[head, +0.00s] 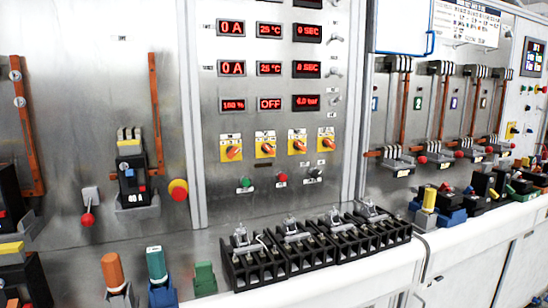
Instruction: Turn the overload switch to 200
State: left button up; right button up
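Several rotary switches with orange knobs on yellow square plates sit in a row on the steel panel: a first switch (231,148), a second switch (265,145), a third switch (297,142) and a last switch at the right (326,139). Their labels are too small to read, so I cannot tell which is the overload switch. Above the row, a red percent display (232,104) appears to read 100 %. Beside it are an OFF display (270,104) and a 4.0 bar display (306,102). Neither of my grippers is in view.
Push buttons, green (245,183) and red (281,178), sit below the switches. A black terminal block (250,265) with metal clamps stands on the white bench ledge under the panel. A red-yellow emergency button (178,189) protrudes at left. Space before the switches is clear.

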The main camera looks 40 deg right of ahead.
aim_at(327, 142)
jog(key=z, duration=1.7)
jog(key=i, duration=0.15)
jog(key=u, duration=0.25)
